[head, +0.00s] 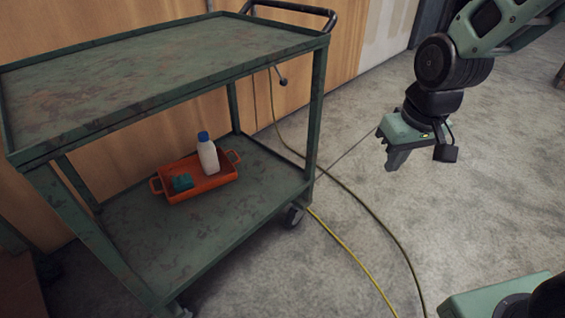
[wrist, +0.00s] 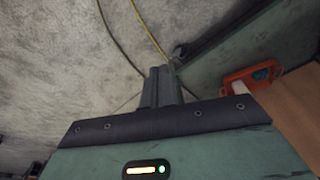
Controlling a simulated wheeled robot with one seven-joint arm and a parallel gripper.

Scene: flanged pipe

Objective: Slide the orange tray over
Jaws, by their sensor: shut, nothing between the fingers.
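The orange tray (head: 213,186) has a handle at each end and sits on the lower shelf of a green cart. In it stand a white bottle with a blue cap (head: 208,153) and a small teal item (head: 182,182). My gripper (head: 393,163) is shut and empty, in the air to the right of the cart, apart from the tray. In the wrist view the shut fingers (wrist: 161,85) show in the middle, and the orange tray (wrist: 235,78) shows at the right, partly cut off by my gripper's body.
The cart's upper shelf (head: 150,62) is bare and overhangs the tray. A front corner post (head: 316,115) stands between my gripper and the tray. The lower shelf (head: 190,235) is clear in front of the tray. Yellow (head: 345,255) and dark cables lie on the concrete floor.

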